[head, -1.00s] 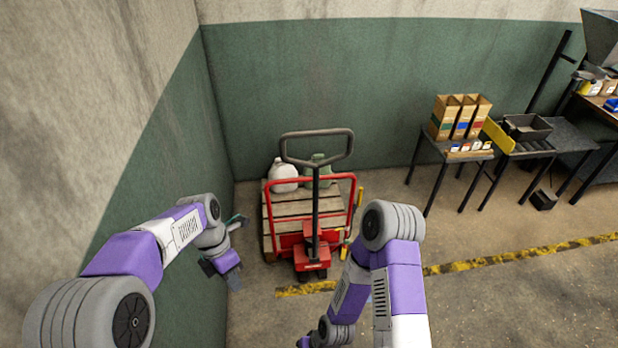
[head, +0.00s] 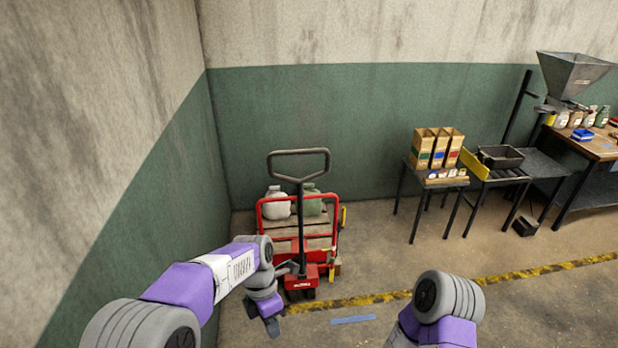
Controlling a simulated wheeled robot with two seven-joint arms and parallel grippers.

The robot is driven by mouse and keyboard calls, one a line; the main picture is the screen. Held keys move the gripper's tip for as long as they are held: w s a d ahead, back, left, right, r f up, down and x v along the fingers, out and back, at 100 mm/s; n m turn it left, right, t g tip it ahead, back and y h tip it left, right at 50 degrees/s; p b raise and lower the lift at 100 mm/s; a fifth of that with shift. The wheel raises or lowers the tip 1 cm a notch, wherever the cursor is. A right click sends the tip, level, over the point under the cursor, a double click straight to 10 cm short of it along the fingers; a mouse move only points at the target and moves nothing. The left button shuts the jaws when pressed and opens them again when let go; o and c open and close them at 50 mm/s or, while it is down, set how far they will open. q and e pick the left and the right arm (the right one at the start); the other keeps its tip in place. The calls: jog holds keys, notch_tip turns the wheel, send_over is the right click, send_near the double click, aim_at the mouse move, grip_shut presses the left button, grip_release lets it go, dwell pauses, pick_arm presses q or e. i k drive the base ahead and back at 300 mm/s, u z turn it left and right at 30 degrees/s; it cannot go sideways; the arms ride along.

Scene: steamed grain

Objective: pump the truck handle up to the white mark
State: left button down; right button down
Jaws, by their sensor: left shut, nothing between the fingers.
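The red pallet truck (head: 301,281) stands in the corner, with a wooden pallet and two sacks on it. Its dark handle (head: 299,153) stands upright, ending in a loop at the top. I cannot make out a white mark. My left gripper (head: 272,326) hangs low in front of the truck, to the left of its base. It looks shut and empty, well below the handle loop. My right arm (head: 447,301) shows at the bottom right, and its gripper is out of the picture.
Walls close in at the left and behind the truck. A small table (head: 432,182) with cardboard boxes (head: 437,147) and a workbench (head: 590,150) stand to the right. A yellow-black floor stripe (head: 520,272) and a blue floor mark (head: 353,320) lie on open floor.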

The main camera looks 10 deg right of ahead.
aim_at(299, 182)
jog(key=z, duration=0.05)
jog(key=i, duration=1.35)
